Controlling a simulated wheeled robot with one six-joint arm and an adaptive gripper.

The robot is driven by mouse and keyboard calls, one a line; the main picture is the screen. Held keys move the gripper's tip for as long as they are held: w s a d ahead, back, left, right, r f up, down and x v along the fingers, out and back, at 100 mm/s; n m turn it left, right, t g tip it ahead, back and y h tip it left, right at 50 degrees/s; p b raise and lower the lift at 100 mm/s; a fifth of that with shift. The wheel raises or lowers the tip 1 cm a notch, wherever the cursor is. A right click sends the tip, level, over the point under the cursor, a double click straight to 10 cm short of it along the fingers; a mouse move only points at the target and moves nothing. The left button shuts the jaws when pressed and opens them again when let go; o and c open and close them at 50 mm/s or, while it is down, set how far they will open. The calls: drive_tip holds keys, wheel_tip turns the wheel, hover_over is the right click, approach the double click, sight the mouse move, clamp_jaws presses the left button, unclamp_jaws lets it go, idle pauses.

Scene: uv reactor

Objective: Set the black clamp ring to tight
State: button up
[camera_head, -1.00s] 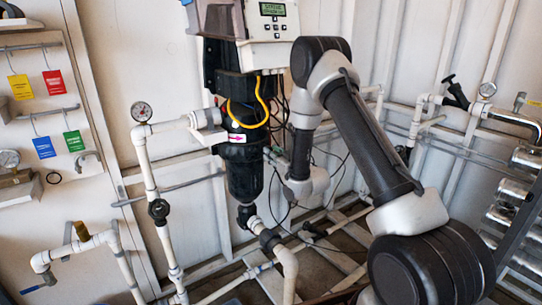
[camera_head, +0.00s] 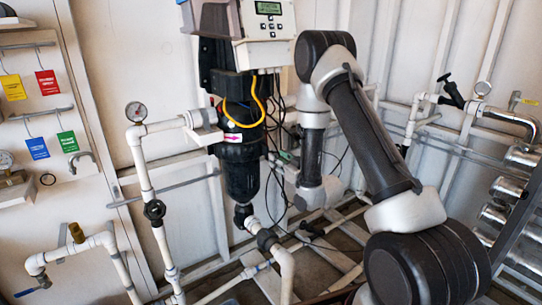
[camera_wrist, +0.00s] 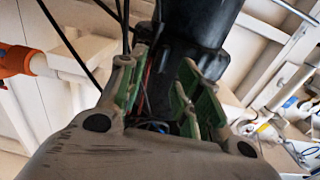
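The black filter housing (camera_head: 242,178) stands upright at mid-picture in the head view, below a grey control box. A dark band that looks like the black clamp ring (camera_head: 240,152) sits around it, just under the pink arrow label. I cannot read its setting. My gripper is right of the housing in the head view, its fingers hard to make out. In the wrist view my gripper (camera_wrist: 160,85) has its two green-padded fingers apart, with nothing clearly held between them. The dark housing (camera_wrist: 195,25) rises just beyond the fingertips, and wires show through the gap.
The control box (camera_head: 266,22) is above the housing, with yellow and black cables (camera_head: 243,118) looping beside it. White pipes with a gauge (camera_head: 136,112) stand to the left. Metal cylinders (camera_head: 505,190) are at the right. Frame bars cross the floor below.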

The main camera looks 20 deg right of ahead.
drive_tip(key=v, duration=0.4)
drive_tip(key=shift+s, duration=0.4)
drive_tip(key=shift+d, duration=0.1)
drive_tip(key=s+d+f+g+h, duration=0.1)
drive_tip(key=s+f+g, duration=0.25)
drive_tip(key=f, duration=0.35)
drive_tip(key=s+d+f+g+h, duration=0.1)
drive_tip(key=s+f+g+h, duration=0.1)
drive_tip(key=f+g, duration=0.35)
drive_tip(key=s+d+f+m+g+h, duration=0.1)
drive_tip(key=s+d+f+g, duration=0.15)
drive_tip(key=s, duration=0.25)
drive_tip(key=s+r+m, duration=0.1)
drive_tip(key=s+r, duration=0.7)
drive_tip(key=r, duration=0.4)
drive_tip(key=s+d+r+m+h, duration=0.1)
drive_tip(key=s+r, duration=0.8)
drive_tip(key=r, duration=0.2)
drive_tip(key=s+d+r+g, duration=0.1)
drive_tip(key=s+r, duration=0.7)
drive_tip(key=r, duration=0.4)
drive_tip(key=shift+s+r+m+h, duration=0.3)
drive_tip(key=shift+r+m+h, duration=0.05)
drive_tip(key=shift+m+h, duration=0.05)
